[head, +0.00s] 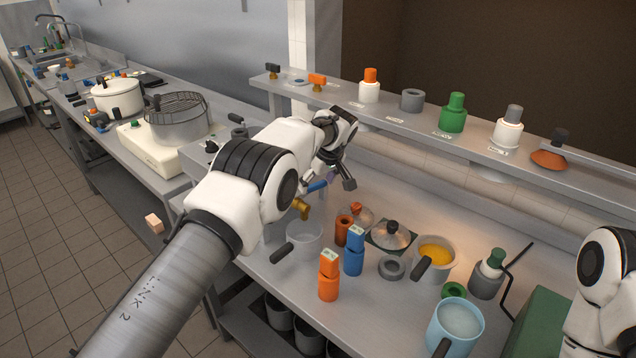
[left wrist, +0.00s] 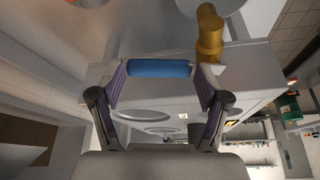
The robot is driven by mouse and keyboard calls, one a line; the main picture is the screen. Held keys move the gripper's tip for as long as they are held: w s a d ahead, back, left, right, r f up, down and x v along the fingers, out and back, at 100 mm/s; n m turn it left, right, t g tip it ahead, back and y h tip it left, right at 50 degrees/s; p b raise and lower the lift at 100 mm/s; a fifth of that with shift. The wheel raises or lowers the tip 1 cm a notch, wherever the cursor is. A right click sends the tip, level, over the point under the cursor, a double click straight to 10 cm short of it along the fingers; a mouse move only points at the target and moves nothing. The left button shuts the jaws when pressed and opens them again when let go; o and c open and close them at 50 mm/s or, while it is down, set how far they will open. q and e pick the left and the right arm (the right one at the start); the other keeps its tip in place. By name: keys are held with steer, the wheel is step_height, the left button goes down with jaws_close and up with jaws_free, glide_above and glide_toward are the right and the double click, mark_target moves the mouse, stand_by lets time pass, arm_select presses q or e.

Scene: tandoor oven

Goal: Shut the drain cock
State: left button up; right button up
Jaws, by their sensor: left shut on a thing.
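The drain cock is a brass tap (head: 301,207) with a blue lever handle (head: 318,186). It projects from a grey metal box beside the counter, above a clear pot (head: 304,238). In the left wrist view the blue handle (left wrist: 158,68) lies crosswise between my fingers, and the brass body (left wrist: 209,35) is just beyond its right end. My left gripper (head: 330,181) is shut on the blue handle, with a finger at each end of it in the wrist view (left wrist: 160,84). My right arm shows at the right edge; its gripper is out of view.
Orange and blue bottles (head: 329,276), lidded pans (head: 391,236), a yellow-filled pot (head: 435,252) and a blue mug (head: 456,323) crowd the counter right of the tap. A raised shelf (head: 390,110) with jars runs behind. A steel pot (head: 178,122) stands at left.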

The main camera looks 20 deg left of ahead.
arm_select(q)
steer(key=shift+w+a+f+n+g+p, duration=0.1)
steer(key=shift+a+f+n+g+p, duration=0.1)
steer(key=shift+n, duration=0.25)
steer(key=shift+w+a+f+n+g+p, duration=0.1)
steer(key=shift+a+n+g, duration=0.1)
steer(key=shift+n, duration=0.25)
arm_select(e)
steer(key=shift+w+a+r, duration=0.3)
steer(key=shift+w+r, duration=0.05)
steer(key=shift+r, duration=0.05)
arm_select(q)
steer(key=o, duration=1.6)
steer(key=shift+o, duration=0.4)
steer(key=shift+w+a, duration=0.2)
arm_select(e)
steer(key=shift+w+a, duration=0.15)
arm_select(q)
steer(key=shift+r, duration=0.1)
steer(key=v, duration=1.1)
steer(key=shift+d+r, duration=0.3)
